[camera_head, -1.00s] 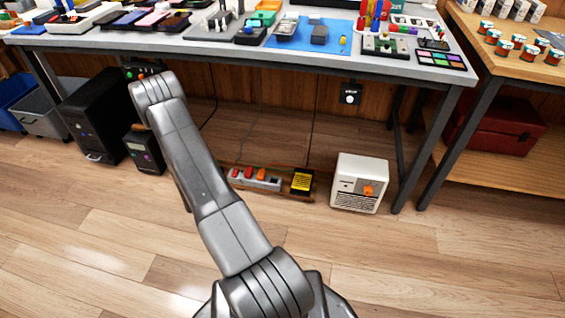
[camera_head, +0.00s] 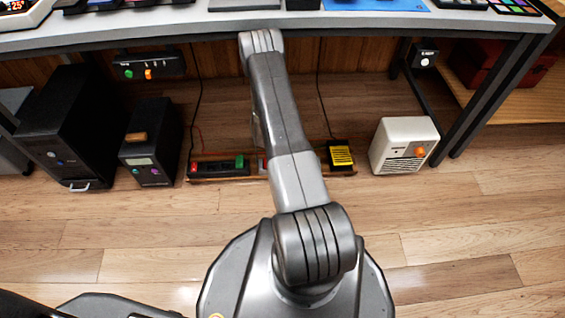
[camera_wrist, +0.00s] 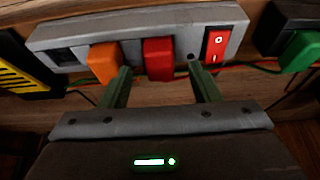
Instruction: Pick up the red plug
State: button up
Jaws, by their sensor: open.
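The red plug (camera_wrist: 158,58) sits in a grey power strip (camera_wrist: 125,33) in the wrist view, between an orange plug (camera_wrist: 102,63) and a red rocker switch (camera_wrist: 218,44). My gripper (camera_wrist: 160,70) is open, with its two greenish fingers pointing at the strip. The red plug lies between the fingertips in the picture, with gaps on both sides; I cannot tell how far the fingers reach around it. The left fingertip is close to the orange plug. In the head view my arm hides the gripper, the red plug and most of the grey strip.
A black strip with a green plug (camera_wrist: 298,55) lies to the right in the wrist view. A black-and-yellow box (camera_head: 341,155) and a white heater-like box (camera_head: 402,146) stand right of my arm. Black cases (camera_head: 68,128) stand left. The table (camera_head: 190,20) is overhead.

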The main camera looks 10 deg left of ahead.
jog(key=shift+x, duration=1.25)
jog(key=shift+d, duration=0.1)
jog(key=c, duration=1.2)
jog(key=shift+r, duration=0.15)
